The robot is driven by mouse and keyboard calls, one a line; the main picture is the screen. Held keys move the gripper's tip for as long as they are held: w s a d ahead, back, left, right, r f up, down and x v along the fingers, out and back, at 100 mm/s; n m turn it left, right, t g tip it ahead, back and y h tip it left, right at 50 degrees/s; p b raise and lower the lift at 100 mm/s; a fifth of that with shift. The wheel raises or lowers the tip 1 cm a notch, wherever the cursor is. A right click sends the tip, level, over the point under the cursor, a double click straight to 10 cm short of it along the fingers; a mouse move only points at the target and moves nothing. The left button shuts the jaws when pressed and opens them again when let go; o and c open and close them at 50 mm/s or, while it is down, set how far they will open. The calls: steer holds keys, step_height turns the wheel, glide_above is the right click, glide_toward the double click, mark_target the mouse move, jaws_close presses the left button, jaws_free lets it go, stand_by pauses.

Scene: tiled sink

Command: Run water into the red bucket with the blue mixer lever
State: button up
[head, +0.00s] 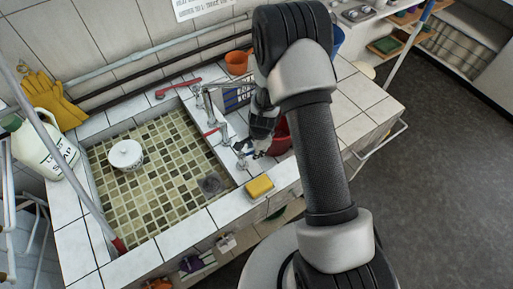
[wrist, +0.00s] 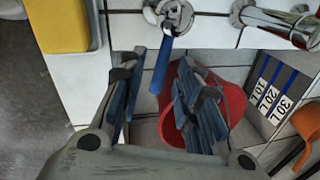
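The blue mixer lever (wrist: 162,65) hangs from a chrome fitting (wrist: 174,15) at the top of the wrist view. My gripper (wrist: 158,78) is open, with its two blue-padded fingers apart on either side of the lever; I cannot tell whether either touches it. The red bucket (wrist: 236,100) is below, partly hidden by the right finger. In the head view, my gripper (head: 254,146) is at the basin's right edge, and the red bucket (head: 284,140) is mostly hidden behind my arm. I see no water running.
A yellow sponge (head: 259,187) lies on the tiled rim. A chrome tap with a red lever (head: 212,131) stands nearby.

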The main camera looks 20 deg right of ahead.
step_height(320, 180, up, 12)
steer(key=s, duration=0.2)
steer(key=shift+s+d, duration=0.15)
steer(key=shift+s, duration=0.05)
stand_by(0.3)
steer(key=shift+f, duration=0.1)
stand_by(4.9)
